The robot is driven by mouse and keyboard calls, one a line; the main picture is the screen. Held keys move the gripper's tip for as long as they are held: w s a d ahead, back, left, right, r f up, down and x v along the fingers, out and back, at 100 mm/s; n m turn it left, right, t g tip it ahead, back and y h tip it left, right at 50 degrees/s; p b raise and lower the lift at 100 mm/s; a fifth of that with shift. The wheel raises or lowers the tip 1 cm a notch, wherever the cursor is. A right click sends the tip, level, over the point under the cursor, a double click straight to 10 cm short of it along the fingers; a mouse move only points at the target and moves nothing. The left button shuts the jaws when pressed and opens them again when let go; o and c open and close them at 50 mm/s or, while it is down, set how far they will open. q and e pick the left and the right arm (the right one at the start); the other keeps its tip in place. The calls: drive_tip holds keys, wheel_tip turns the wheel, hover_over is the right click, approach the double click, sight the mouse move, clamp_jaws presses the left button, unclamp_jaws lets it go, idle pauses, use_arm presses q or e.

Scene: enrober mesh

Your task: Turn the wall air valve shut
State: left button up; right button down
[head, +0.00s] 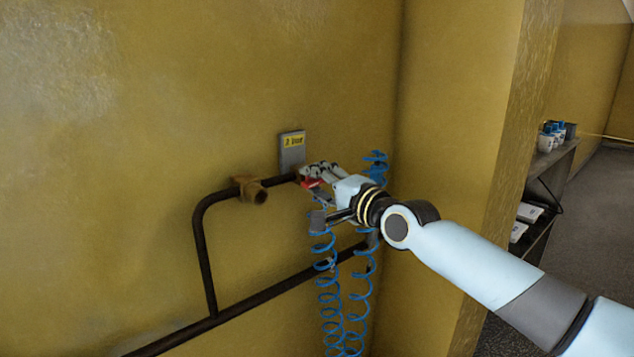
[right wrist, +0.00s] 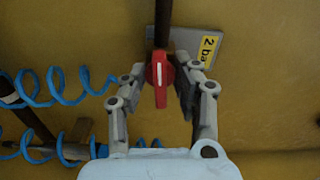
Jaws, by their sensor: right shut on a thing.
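The wall air valve has a red handle (right wrist: 160,78) with a white line along it. In the right wrist view this line runs along the same direction as the dark pipe (right wrist: 163,22) above it. My right gripper (right wrist: 161,82) is shut on the handle, one finger on each side. In the head view the gripper (head: 318,176) is at the wall, and only a small red part of the handle (head: 311,184) shows beneath its fingers. The valve body is mostly hidden. My left gripper is not in view.
A grey plate with a yellow label (head: 292,150) is on the wall just above the valve. Blue coiled hoses (head: 328,285) hang below my right gripper. A brass fitting (head: 250,190) sits on the dark pipe (head: 200,250) at left. A shelf (head: 548,160) stands beyond the wall corner.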

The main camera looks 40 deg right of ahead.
drive_tip(key=n+b, duration=0.1)
drive_tip(key=n, duration=0.4)
drive_tip(key=shift+f, duration=0.1)
drive_tip(key=n+b, duration=0.1)
drive_tip(key=n, duration=0.2)
drive_tip(key=shift+n, duration=0.3)
drive_tip(key=n+b, duration=0.1)
drive_tip(key=n, duration=0.3)
drive_tip(key=shift+f, duration=0.1)
drive_tip(key=shift+n+b, duration=0.9)
drive_tip(key=shift+n, duration=1.2)
drive_tip(key=c, duration=1.4)
unclamp_jaws()
drive_tip(key=shift+o, duration=0.2)
drive_tip(key=shift+s, duration=0.1)
